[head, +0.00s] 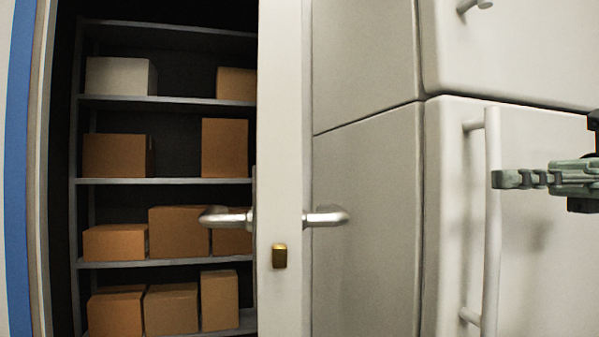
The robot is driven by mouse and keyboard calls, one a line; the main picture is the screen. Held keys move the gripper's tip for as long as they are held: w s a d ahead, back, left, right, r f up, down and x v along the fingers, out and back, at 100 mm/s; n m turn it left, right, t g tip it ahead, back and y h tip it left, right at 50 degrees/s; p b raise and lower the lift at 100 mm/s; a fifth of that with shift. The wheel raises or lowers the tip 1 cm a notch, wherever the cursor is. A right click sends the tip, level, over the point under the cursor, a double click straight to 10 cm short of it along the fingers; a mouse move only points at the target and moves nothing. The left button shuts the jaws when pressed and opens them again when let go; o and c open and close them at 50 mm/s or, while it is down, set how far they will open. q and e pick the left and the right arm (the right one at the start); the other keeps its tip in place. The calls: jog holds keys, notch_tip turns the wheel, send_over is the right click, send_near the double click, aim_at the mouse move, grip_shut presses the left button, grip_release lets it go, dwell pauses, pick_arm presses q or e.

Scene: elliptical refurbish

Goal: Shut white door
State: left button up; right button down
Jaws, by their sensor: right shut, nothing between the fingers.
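The white door (284,120) stands open and is seen nearly edge-on in the middle of the head view. It has a silver lever handle on each side, one pointing left (226,217) and one pointing right (327,216). A brass latch (279,256) shows on its edge below the handles. My right gripper (500,179) is at the right, in front of the fridge and apart from the door. Its green fingers are shut with nothing between them. My left gripper is not in view.
A white fridge (545,260) with a vertical handle (491,220) stands at the right, close by the door. Behind the doorway at the left, a dark shelf (165,181) holds several cardboard boxes. A blue strip (20,150) runs beside the door frame (42,180) at the far left.

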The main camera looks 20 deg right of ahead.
send_near(277, 175)
jog(key=w+d, duration=0.4)
jog(key=d, duration=0.1)
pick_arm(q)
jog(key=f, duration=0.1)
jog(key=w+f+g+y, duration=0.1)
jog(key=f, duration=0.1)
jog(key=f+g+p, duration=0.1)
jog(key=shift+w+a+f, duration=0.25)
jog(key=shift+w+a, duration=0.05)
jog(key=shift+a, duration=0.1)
pick_arm(e)
jog(key=w+a, duration=0.1)
jog(key=a, duration=0.8)
jog(key=shift+w+f, duration=0.2)
jog(key=shift+f, duration=0.05)
